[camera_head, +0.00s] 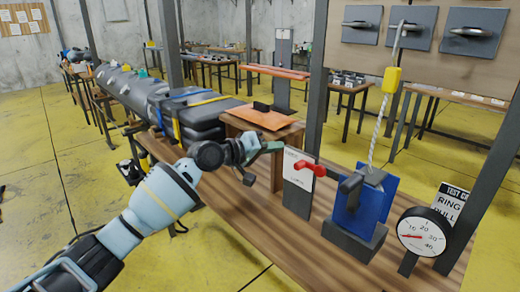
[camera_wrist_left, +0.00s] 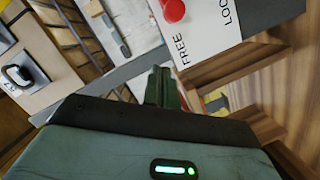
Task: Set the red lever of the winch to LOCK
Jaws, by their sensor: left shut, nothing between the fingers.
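The winch (camera_head: 362,208) is a blue block on a dark base, with a rope running up from it. Left of it stands a white label panel (camera_head: 298,180) on a grey plate. The red lever (camera_head: 310,167) sticks out in front of the panel. In the left wrist view, the red lever's round end (camera_wrist_left: 173,10) is at the top edge, nearer the word FREE than LOCK on the label panel (camera_wrist_left: 215,28). My left gripper (camera_head: 275,147) is shut and empty, just left of the panel; its closed fingers (camera_wrist_left: 161,88) appear below the label. My right gripper is not in view.
The wooden bench (camera_head: 285,228) carries the winch and a round gauge (camera_head: 422,233) at right. A yellow fitting (camera_head: 391,80) hangs on the rope. An orange plate (camera_head: 262,117) lies behind my gripper. Grey posts frame the bench. A grey folded boat (camera_head: 195,108) lies at left.

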